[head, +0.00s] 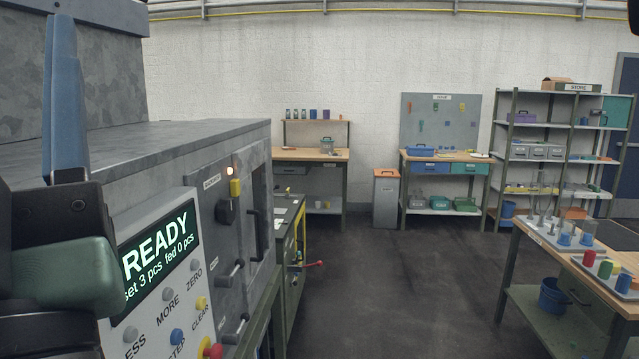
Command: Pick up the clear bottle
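I cannot pick out a clear bottle for certain. Several small bottle-like items (296,114) stand on the raised shelf of the back workbench, too small to tell apart. On the right table a grey tray (533,232) holds upright metal spindles (541,222) and blue pieces (565,239). A part of my arm, dark with a green pad and a long blue upright piece, fills the left edge close to the camera. I cannot make out two fingertips or anything held there.
A grey machine (225,140) with a READY display (158,243) and several buttons stands close at left. A second tray (577,260) holds red, green and blue cylinders. A bin (386,205), a workbench (445,157) and shelving (540,130) stand behind. The middle floor (390,290) is clear.

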